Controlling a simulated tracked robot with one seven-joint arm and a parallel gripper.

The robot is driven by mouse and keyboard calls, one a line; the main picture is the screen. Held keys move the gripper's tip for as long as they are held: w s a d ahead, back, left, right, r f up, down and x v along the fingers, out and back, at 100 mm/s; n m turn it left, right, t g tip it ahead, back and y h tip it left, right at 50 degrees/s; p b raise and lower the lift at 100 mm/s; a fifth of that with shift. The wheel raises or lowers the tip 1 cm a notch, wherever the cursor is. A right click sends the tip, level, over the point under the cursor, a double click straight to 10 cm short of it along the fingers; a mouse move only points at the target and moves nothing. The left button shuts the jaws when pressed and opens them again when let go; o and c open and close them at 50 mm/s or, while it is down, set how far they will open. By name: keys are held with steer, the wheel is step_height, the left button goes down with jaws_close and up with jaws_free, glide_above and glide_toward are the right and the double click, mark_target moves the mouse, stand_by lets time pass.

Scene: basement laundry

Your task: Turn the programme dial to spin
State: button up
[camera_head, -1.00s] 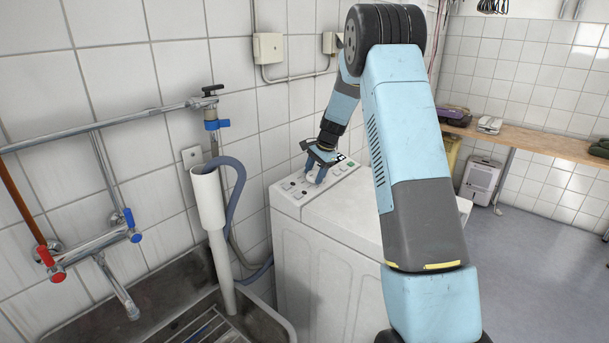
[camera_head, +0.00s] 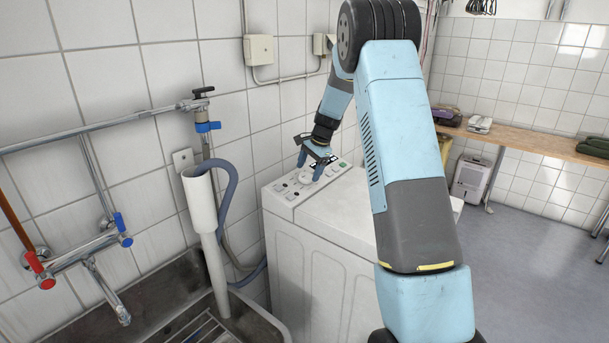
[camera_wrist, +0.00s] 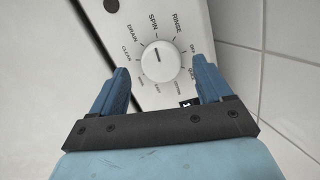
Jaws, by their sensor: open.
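The programme dial (camera_wrist: 160,61) is a round white knob on the washing machine's light panel (camera_wrist: 122,18), ringed by printed labels. In the wrist view its dark mark points up towards the SPIN label (camera_wrist: 153,24), between DRAIN and RINSE. The dial also shows in the head view (camera_head: 306,178), below my gripper. My gripper (camera_wrist: 160,66) is open and empty, with blue fingers apart on either side of the dial in the picture. In the head view my gripper (camera_head: 314,160) hangs just above the panel, apart from the dial.
The white washing machine (camera_head: 310,245) stands against the tiled wall. Left of it are a white standpipe with a grey hose (camera_head: 228,200), a metal sink (camera_head: 150,310) and taps (camera_head: 85,260). A wooden bench (camera_head: 530,140) is at the back right, with open floor before it.

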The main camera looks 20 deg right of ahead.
steer(key=v, duration=1.1)
steer(key=shift+d, duration=0.1)
